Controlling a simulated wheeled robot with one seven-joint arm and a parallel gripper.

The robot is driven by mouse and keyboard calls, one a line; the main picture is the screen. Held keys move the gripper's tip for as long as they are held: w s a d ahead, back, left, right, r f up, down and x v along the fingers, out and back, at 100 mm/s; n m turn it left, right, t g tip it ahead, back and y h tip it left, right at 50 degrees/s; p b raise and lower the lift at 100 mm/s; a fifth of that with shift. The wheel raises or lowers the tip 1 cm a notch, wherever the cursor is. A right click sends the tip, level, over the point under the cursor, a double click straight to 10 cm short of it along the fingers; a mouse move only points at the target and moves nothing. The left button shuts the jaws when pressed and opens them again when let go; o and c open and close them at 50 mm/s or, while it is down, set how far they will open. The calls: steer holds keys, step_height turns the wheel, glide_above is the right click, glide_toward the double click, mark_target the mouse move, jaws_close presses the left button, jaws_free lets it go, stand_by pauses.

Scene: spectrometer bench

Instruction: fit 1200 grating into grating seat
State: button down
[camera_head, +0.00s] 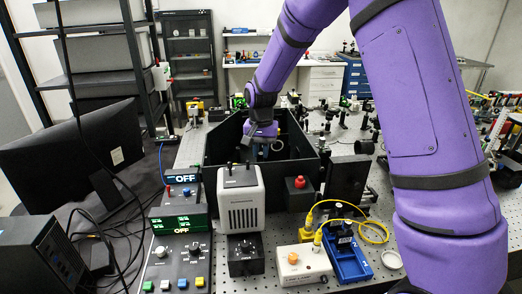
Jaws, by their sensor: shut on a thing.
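My purple arm reaches from the upper right into the open black spectrometer box (223,138). My gripper (254,147) is low inside the box, near its middle. It is shut on a small piece that I take to be the 1200 grating; the piece is too small and too covered to make out clearly. A pale round ring-shaped part (278,146) sits just right of my gripper. The grating seat cannot be made out; the box's front wall and my gripper hide the floor there.
A grey vented lamp housing (240,203) stands before the box, with a red-knobbed unit (299,194) to its right. A yellow cable (372,229) runs near a blue holder (347,262). A monitor (75,160) stands left. Optics crowd the bench behind.

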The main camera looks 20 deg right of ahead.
steer(key=c, duration=1)
jaws_free()
step_height(320, 180, up, 11)
steer(key=shift+f, duration=0.1)
